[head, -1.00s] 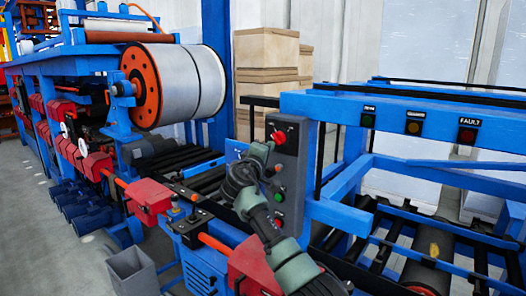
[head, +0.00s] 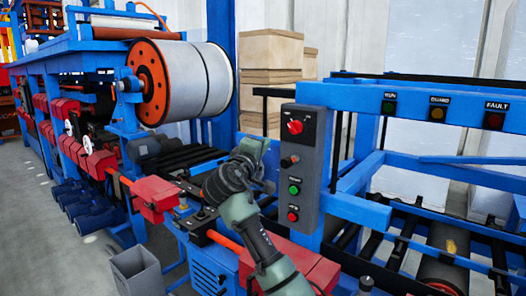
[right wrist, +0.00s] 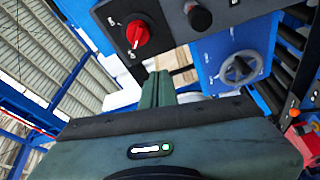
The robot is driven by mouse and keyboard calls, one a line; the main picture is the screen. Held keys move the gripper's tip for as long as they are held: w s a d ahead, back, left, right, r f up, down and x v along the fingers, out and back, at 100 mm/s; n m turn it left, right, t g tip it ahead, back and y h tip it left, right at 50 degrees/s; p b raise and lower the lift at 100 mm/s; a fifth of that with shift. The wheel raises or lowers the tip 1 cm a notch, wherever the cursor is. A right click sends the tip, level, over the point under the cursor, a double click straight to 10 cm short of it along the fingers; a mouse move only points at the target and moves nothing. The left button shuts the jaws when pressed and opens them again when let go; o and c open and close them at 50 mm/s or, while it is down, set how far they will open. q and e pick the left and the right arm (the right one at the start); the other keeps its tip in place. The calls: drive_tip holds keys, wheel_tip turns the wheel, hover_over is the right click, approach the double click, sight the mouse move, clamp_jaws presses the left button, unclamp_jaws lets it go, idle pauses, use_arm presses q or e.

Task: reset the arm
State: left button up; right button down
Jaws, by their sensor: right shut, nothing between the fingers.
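My right arm rises from the bottom edge in the head view, with its right gripper (head: 253,148) just left of the grey control panel (head: 309,160). In the right wrist view the gripper's two fingers (right wrist: 165,88) are together with nothing between them. The panel carries a red rotary switch (head: 295,127), a black knob (head: 289,160), a green button (head: 294,190) and a red button (head: 292,215). The red switch (right wrist: 138,33) and black knob (right wrist: 198,17) also show in the right wrist view, apart from the fingers. My left gripper is not in view.
A blue machine frame (head: 430,105) with labelled lights stands right of the panel. A large sheet roll (head: 200,80) and rollers are at left. A handwheel (right wrist: 240,68) is beyond the fingers. A grey bin (head: 136,272) stands on the floor; open floor lies at far left.

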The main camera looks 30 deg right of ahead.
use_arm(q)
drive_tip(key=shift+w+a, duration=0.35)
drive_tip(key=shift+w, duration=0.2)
use_arm(e)
drive_tip(key=shift+s+d+r, duration=0.1)
drive_tip(key=shift+s, duration=0.2)
drive_tip(key=shift+w, duration=0.1)
